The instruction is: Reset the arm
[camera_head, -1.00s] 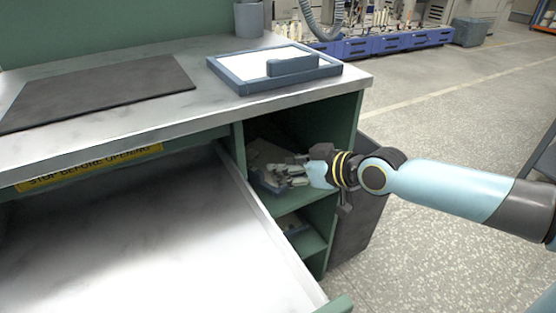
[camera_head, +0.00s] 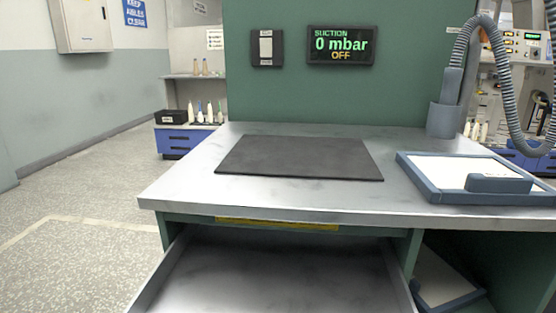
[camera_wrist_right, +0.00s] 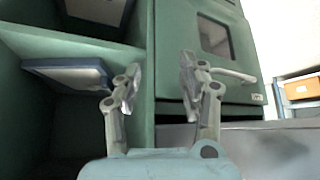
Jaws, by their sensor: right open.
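My right gripper (camera_wrist_right: 157,88) shows in the right wrist view with its two fingers apart and nothing between them. It faces the green workbench front, with open shelf space on the left of the picture and a green panel (camera_wrist_right: 190,30) behind the fingers. Neither gripper shows in the head view, and my left gripper is in no current picture.
The drawer (camera_head: 270,280) under the worktop is pulled out and looks empty. The worktop holds a dark mat (camera_head: 300,157) and a blue-rimmed tray (camera_head: 428,189). Another tray (camera_head: 440,285) lies in the shelf at right; it has a blue edge. Floor at left is clear.

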